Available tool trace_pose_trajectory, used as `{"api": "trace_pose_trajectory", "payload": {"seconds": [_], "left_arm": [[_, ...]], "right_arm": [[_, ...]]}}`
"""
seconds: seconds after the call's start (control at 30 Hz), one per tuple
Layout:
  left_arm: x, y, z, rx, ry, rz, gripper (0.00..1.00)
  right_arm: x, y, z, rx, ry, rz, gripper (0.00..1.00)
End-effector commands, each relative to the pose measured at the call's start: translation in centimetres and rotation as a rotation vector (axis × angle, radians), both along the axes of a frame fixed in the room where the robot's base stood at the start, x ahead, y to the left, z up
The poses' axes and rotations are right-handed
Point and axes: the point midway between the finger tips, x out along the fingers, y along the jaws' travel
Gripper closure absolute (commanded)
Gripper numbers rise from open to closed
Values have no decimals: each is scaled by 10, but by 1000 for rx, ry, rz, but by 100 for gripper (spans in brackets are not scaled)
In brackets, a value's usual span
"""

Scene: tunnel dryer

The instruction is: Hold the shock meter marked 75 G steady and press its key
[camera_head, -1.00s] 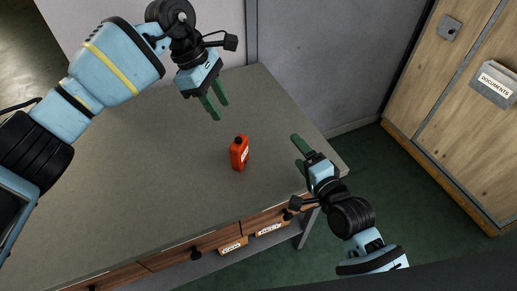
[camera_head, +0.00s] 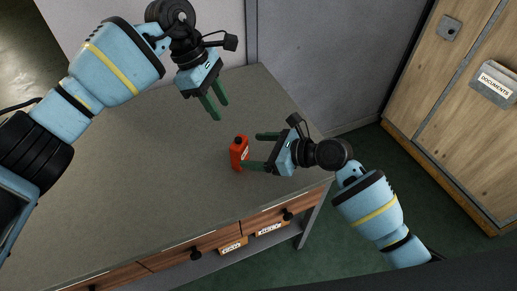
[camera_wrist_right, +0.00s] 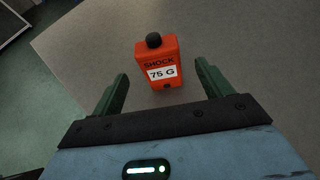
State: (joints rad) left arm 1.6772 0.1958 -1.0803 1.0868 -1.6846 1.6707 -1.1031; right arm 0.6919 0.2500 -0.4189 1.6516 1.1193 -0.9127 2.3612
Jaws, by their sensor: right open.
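The shock meter (camera_head: 238,154) is a small orange-red box with a black knob on top, standing upright on the grey table. In the wrist view the meter stands ahead, between and beyond the fingertips. My left gripper (camera_head: 219,106) is open and empty, above and to the left of the meter.
The grey table (camera_head: 130,180) is otherwise bare around the meter. A wooden cabinet (camera_head: 450,100) with a DOCUMENTS holder (camera_head: 494,82) stands at the right, beyond green floor.

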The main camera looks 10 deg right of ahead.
Motion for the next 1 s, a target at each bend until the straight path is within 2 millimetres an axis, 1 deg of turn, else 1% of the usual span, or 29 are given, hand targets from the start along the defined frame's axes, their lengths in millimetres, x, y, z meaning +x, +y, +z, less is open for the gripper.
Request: {"api": "trace_pose_trajectory", "payload": {"seconds": [0.17, 0.27, 0.6, 0.7, 0.83, 1.0], "left_arm": [[0, 0, 0, 0, 0, 0, 64], [0, 0, 0, 0, 0, 0, 64], [0, 0, 0, 0, 0, 0, 64], [0, 0, 0, 0, 0, 0, 64], [0, 0, 0, 0, 0, 0, 64], [0, 0, 0, 0, 0, 0, 64]], "right_arm": [[1, 2, -1, 2, 3, 0, 22], [4, 8, -3, 2, 1, 0, 22], [25, 46, -21, -1, 1, 1, 22], [30, 54, -25, 2, 0, -1, 22], [33, 61, -29, 0, 0, 0, 22], [35, 63, -30, 0, -2, 0, 22]]}}
